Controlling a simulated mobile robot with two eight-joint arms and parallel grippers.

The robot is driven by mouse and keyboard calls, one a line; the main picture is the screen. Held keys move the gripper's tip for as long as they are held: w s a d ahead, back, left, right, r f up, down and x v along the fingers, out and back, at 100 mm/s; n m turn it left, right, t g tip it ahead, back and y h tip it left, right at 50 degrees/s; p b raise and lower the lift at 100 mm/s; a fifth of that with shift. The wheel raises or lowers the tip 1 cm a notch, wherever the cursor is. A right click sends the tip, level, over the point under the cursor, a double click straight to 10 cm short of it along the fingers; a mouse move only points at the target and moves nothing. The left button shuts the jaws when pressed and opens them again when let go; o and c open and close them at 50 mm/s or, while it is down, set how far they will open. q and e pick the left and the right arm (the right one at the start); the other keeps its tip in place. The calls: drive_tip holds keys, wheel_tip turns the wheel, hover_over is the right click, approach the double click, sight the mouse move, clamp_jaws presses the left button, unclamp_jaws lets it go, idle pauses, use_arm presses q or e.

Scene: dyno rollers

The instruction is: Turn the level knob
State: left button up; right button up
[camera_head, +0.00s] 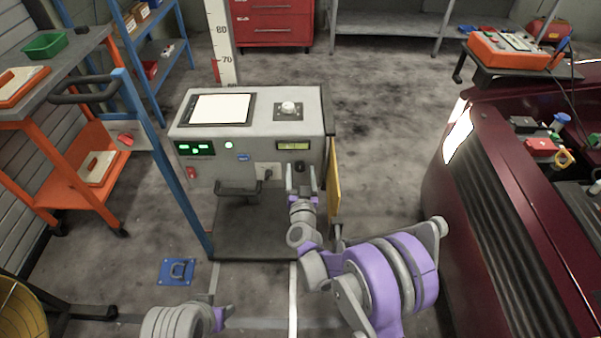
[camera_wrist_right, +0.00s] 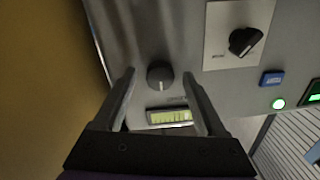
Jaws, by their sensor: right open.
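The grey console (camera_head: 225,168) stands ahead with several controls. A small dark round knob (camera_head: 299,166) sits on its front panel, below a lit green display (camera_head: 293,146). The knob also shows in the right wrist view (camera_wrist_right: 160,75), beside the display (camera_wrist_right: 170,116). I cannot read a label that names it the level knob. My right gripper (camera_head: 300,178) faces the panel with its fingers apart. In the wrist view the fingertips (camera_wrist_right: 159,82) lie on either side of the knob, with gaps and no visible contact. My left gripper is out of view.
A black selector (camera_wrist_right: 246,40) on a white plate sits beside the knob. A pale round control (camera_head: 288,107) is on the console top. A yellow panel (camera_head: 335,185) stands close right of my gripper. A dark red car (camera_head: 510,200) is at right, an orange cart (camera_head: 75,150) at left.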

clamp_jaws()
idle(0.3)
drive_tip(key=m+b, duration=0.1)
drive_tip(key=m, duration=0.3)
drive_tip(key=m+b, duration=0.1)
drive_tip(key=m, duration=0.4)
drive_tip(key=shift+m, duration=0.4)
idle(0.5)
unclamp_jaws()
